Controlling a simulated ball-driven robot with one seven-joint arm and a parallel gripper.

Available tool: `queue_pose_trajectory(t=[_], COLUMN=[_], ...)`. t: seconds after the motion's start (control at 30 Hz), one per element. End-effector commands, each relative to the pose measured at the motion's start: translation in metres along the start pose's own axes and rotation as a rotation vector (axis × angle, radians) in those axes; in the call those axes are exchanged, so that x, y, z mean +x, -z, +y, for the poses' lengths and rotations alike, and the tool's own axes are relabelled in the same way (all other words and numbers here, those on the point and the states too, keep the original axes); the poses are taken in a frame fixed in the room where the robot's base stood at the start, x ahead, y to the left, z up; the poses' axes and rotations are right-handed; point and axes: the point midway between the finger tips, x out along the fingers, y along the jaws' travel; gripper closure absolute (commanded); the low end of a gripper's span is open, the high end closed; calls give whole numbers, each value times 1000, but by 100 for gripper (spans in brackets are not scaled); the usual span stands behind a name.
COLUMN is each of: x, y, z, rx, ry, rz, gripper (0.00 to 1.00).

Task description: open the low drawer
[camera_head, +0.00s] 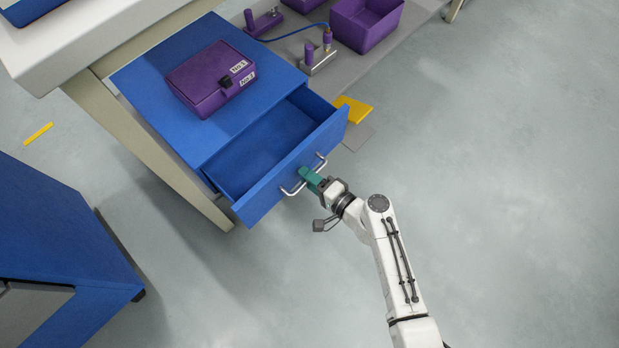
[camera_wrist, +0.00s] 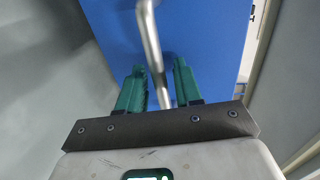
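A blue drawer (camera_head: 262,150) is pulled out from the blue cabinet (camera_head: 150,75) under the white table. I look down into it, and its visible floor is empty. A silver bar handle (camera_head: 291,190) is on its front panel; the handle also shows in the wrist view (camera_wrist: 151,38). My gripper (camera_head: 308,175) is at the middle of this handle. In the wrist view, my two green fingers (camera_wrist: 160,82) stand apart on either side of the bar, with gaps visible. Whether any other drawer lies below is hidden.
A purple case (camera_head: 205,80) with labels lies on the cabinet top. Purple bins (camera_head: 366,22) and small purple parts stand on a grey shelf behind. Another blue cabinet (camera_head: 60,230) is at lower left. The grey floor (camera_head: 500,150) at right is clear.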

Motion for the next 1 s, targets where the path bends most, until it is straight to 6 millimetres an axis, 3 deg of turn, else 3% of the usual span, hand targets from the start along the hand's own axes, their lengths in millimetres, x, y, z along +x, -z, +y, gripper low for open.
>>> queue_pose_trajectory(t=[0.23,0.6,1.0], x=[0,0,0], y=[0,0,0], z=[0,0,0], rx=[0,0,0], ry=[0,0,0], rz=[0,0,0], gripper=[66,100,100])
